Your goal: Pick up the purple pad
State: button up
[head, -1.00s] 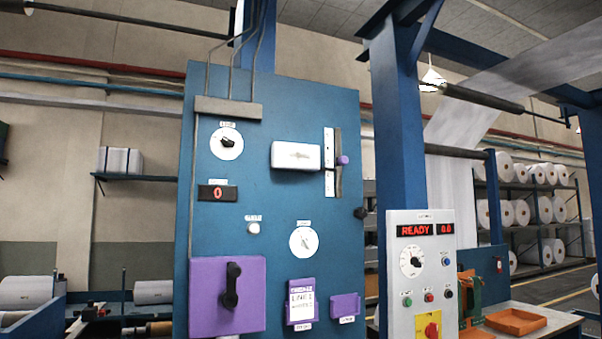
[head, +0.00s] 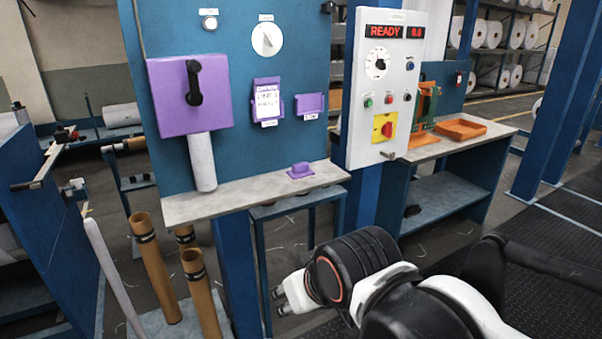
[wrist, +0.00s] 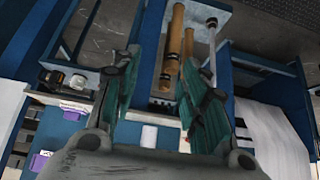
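The purple pad (head: 300,171) is a small flat piece with a raised grip. It rests on the grey ledge (head: 240,194) below the blue panel, towards the ledge's right end. Small purple patches (wrist: 39,162) show at the lower left there, but I cannot tell whether one is the pad.
A purple box with a black handle (head: 190,95) and purple holders (head: 309,104) are on the panel. Brown tubes (head: 156,268) stand at lower left. A control box (head: 388,85) and a bench with an orange tray (head: 460,130) are right.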

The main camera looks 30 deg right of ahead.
aim_at(300, 171)
jog(key=i+l+u, duration=0.25)
jog(key=i+l, duration=0.2)
jog(key=l, duration=0.25)
jog(key=i+l+u, duration=0.15)
jog(key=l, duration=0.2)
jog(key=i+l+u, duration=0.15)
jog(key=l, duration=0.25)
jog(key=i+j, duration=0.05)
